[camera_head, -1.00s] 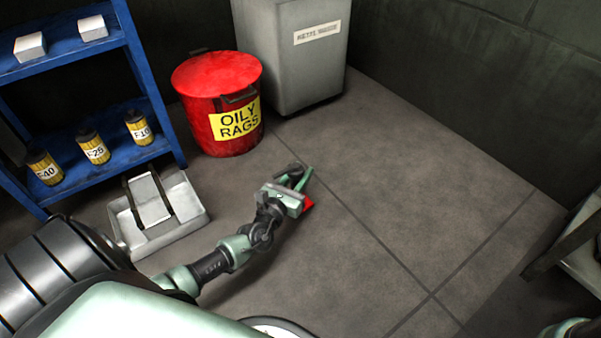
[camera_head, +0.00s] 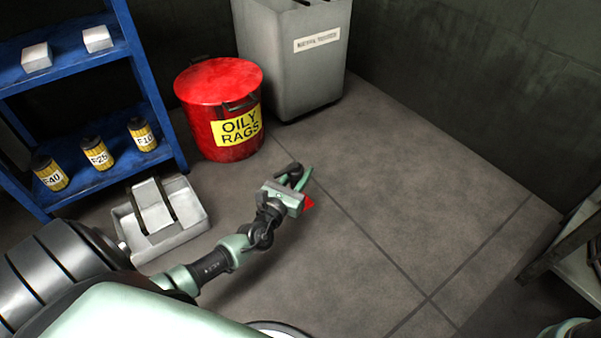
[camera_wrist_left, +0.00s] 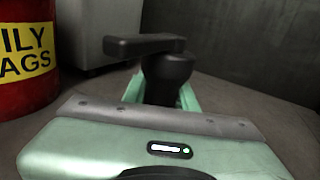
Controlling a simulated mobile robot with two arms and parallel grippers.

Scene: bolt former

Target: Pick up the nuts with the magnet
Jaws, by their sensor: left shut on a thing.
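My left gripper (camera_head: 298,178) is shut on a dark thing with a T-shaped handle, held above the floor. The dark handle (camera_wrist_left: 165,65) stands up between the green fingers in the left wrist view. It may be the magnet, but I cannot tell for certain. A small red piece (camera_head: 308,203) shows beside the gripper; I cannot tell what it belongs to. No nuts can be made out in either view. My right gripper is out of view.
A grey tray (camera_head: 190,222) lies on the floor by the blue shelf (camera_head: 150,75). A red oily rags can (camera_head: 215,120) and a grey metal bin (camera_head: 295,75) stand behind. A table edge (camera_head: 570,240) is at right. The middle floor is clear.

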